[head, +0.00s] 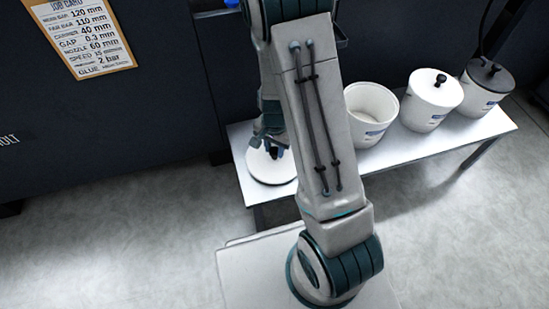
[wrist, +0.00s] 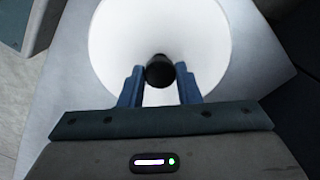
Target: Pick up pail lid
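The pail lid, a white disc with a black knob, lies flat on the left end of the bench in the head view (head: 268,171). In the wrist view the lid (wrist: 112,45) fills the upper middle, with its black knob (wrist: 159,72) facing the camera. My gripper (wrist: 159,68) is open, with one blue finger on each side of the knob and a small gap on both sides. In the head view my gripper (head: 271,148) is just over the lid, and it and my arm hide part of it.
An open white pail (head: 370,128) stands on the bench (head: 420,147) right of my arm. Beyond it are a pail with a white lid (head: 430,108) and one with a dark lid (head: 484,92). A dark panel (head: 165,100) with a job card (head: 80,35) stands behind, at left.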

